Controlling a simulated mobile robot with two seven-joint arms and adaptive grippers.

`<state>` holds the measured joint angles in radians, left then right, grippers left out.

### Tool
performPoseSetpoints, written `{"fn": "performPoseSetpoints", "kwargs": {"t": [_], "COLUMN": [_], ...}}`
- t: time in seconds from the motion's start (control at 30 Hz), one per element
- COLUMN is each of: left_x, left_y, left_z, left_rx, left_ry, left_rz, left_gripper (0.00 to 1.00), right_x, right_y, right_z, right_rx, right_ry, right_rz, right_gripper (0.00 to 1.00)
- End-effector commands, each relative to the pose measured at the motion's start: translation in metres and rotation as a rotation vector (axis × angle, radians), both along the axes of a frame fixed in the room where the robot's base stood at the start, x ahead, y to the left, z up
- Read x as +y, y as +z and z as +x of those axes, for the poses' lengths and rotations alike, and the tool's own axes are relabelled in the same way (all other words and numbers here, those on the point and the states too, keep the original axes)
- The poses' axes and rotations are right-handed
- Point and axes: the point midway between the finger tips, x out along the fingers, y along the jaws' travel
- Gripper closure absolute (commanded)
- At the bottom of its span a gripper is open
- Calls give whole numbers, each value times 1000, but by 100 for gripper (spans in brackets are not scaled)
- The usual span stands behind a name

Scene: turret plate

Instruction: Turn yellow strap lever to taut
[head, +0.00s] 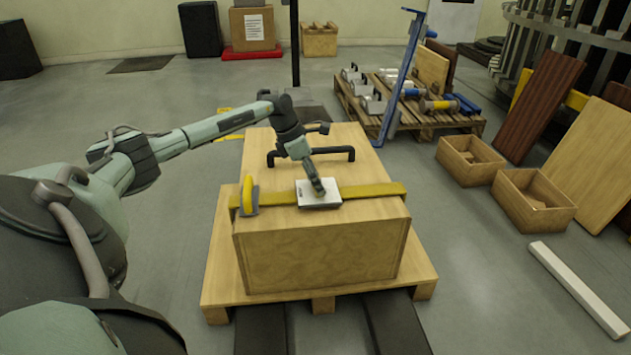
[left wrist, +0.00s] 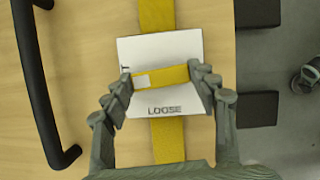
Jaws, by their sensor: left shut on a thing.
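The yellow lever (left wrist: 170,76) lies almost crosswise to the strap in the left wrist view, over a white plate (left wrist: 160,50). A pale patch shows near its left end. The plate reads LOOSE on its lower side; part of a letter shows at its left edge. My left gripper (left wrist: 163,80) is shut on the lever, one finger at each end. In the head view my left gripper (head: 320,188) reaches down onto the white plate (head: 332,198) and hides the lever. The yellow strap (head: 375,190) runs across the wooden crate (head: 320,255). My right gripper is not in view.
A black handle (head: 335,152) stands on the crate top behind the plate. A yellow piece on a grey bracket (head: 248,200) stands at the strap's left. The crate rests on a pallet (head: 222,285). Open boxes (head: 535,200) stand on the floor to the right.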

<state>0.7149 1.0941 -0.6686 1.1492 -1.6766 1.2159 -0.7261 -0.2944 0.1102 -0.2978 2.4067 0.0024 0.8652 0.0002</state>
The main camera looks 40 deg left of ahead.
Motion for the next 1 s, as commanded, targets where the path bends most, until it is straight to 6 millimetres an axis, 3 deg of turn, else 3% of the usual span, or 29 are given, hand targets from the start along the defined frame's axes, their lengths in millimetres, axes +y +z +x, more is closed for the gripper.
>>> {"fn": "performPoseSetpoints", "kwargs": {"t": [0.3, 0.8, 0.83, 1.0], "left_x": [1, 1, 1, 1], "left_y": [0, 0, 0, 0], "left_z": [1, 0, 0, 0], "left_rx": [0, 1, 1, 0], "left_ry": [-106, -124, -124, -123], "left_rz": [1, 3, 3, 3], "left_gripper": [71, 71, 39, 21], "right_x": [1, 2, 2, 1], "right_y": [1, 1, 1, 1], "right_z": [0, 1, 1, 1], "right_rx": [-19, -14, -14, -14], "right_ry": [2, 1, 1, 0], "right_rz": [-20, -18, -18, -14], "right_gripper": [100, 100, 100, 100]}}
